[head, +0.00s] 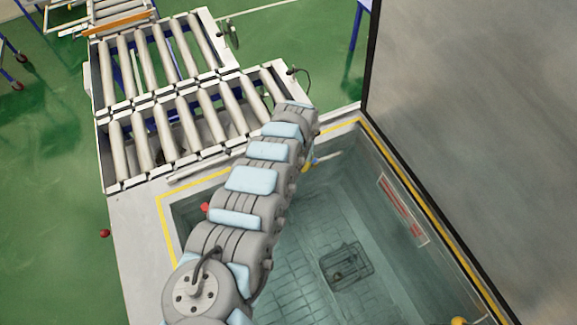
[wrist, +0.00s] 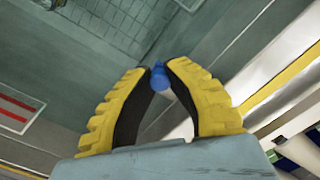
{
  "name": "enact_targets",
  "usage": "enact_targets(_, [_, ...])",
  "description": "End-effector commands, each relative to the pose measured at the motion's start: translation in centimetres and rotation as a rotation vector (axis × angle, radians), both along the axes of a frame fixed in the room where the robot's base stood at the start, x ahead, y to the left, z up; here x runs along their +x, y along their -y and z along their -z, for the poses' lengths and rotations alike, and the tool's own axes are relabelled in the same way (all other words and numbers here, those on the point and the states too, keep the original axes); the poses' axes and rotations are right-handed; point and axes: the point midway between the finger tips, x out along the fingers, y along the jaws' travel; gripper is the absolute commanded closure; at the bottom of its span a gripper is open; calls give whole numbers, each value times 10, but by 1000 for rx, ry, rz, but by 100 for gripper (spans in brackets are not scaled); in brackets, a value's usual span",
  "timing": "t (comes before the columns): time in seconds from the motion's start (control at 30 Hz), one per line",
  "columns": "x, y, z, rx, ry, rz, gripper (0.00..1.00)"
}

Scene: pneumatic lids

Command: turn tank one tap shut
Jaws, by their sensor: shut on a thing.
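In the wrist view my gripper (wrist: 157,70) has yellow-backed, black-padded fingers, and their tips are closed on a small blue tap handle (wrist: 160,82). The rest of the tap is hard to make out behind the fingers. In the head view my arm reaches over the tank (head: 400,255), a sunken basin with a tiled floor and a yellow-lined rim. My gripper is mostly hidden behind the arm there, and the tap handle's angle cannot be told.
Roller conveyors (head: 165,120) stand at the upper left, beyond the tank rim. A large grey panel (head: 475,130) rises along the right side. A drain grate (head: 347,266) lies on the tank floor. A red knob (head: 105,233) sits at the left outer edge. Green floor lies beyond.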

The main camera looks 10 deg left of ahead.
Motion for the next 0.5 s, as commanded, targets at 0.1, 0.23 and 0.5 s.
enact_targets(0.1, [0,-1,0,1,-1,-2,100])
enact_targets(0.23, [0,-1,0,0,-1,-2,79])
enact_targets(0.5, [0,-1,0,0,-1,-2,54])
